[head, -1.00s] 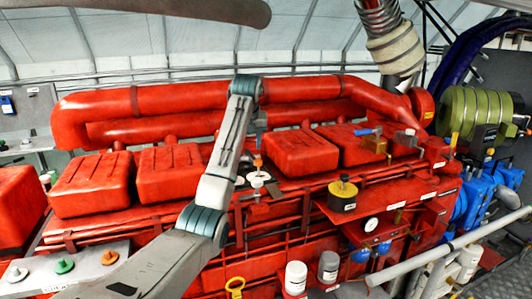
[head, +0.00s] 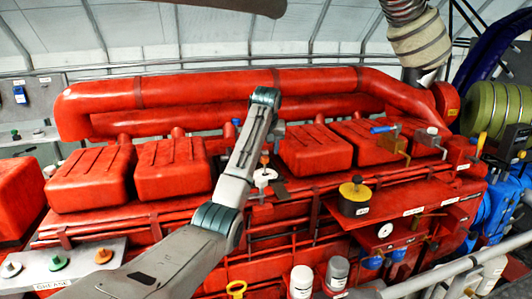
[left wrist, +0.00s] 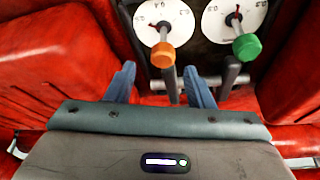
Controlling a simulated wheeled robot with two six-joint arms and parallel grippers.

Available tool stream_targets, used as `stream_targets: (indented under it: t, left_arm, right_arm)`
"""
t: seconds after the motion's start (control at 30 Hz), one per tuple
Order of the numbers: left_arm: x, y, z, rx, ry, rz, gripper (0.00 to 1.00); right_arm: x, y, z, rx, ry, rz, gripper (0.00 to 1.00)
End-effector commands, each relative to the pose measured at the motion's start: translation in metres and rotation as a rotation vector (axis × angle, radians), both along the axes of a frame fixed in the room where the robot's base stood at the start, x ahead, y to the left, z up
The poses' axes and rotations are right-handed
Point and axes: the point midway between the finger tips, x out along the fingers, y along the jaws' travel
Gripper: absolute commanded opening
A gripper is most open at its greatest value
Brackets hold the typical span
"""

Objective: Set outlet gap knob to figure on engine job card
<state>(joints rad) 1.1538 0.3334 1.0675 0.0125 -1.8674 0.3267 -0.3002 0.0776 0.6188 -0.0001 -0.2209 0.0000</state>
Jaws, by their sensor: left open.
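In the left wrist view, my left gripper (left wrist: 160,68) is open, its two blue-grey fingers apart. An orange knob (left wrist: 163,55) on a stem shows just beyond and between the fingertips. A white dial (left wrist: 157,16) with figures and a red mark lies behind it. A green knob (left wrist: 247,47) stands to the right, outside the fingers, before a second dial (left wrist: 225,16). I cannot tell which knob is for the outlet gap. The orange knob also shows in the head view (head: 264,158), beside my forearm, which partly hides the wrist. I cannot identify a job card. My right gripper is out of view.
Red rocker covers (head: 316,150) flank the dials on the red engine. A yellow-and-black pot (head: 355,195) stands on a red shelf to the right. A handrail crosses the lower right.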

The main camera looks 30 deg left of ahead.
Motion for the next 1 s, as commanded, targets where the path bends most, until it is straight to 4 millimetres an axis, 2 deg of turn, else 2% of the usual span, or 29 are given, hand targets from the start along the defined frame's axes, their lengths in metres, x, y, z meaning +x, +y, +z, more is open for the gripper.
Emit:
stream_targets:
  t: [0.03, 0.17, 0.33, 0.5, 0.6, 0.83, 1.0]
  left_arm:
    - [0.002, 0.002, -0.005, -0.001, 0.004, 0.001, 0.48]
    - [0.007, 0.006, -0.02, 0.0, 0.002, -0.001, 0.48]
    - [0.01, 0.008, -0.031, 0.0, 0.0, 0.0, 0.48]
    - [0.011, 0.008, -0.033, 0.0, 0.0, 0.0, 0.48]
    - [0.011, 0.008, -0.033, 0.0, 0.0, 0.0, 0.48]
    - [0.01, 0.008, -0.032, 0.0, 0.0, 0.0, 0.03]
    - [0.01, 0.008, -0.032, 0.0, -0.001, -0.004, 0.03]
  right_arm:
    - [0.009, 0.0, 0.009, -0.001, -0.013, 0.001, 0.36]
    - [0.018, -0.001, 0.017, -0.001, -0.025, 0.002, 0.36]
    - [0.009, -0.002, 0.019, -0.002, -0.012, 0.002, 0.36]
    - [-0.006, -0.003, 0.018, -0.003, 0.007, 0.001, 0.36]
    - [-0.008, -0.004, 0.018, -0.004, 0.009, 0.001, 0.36]
    - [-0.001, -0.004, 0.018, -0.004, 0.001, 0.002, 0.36]
    - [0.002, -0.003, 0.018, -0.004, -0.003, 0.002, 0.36]
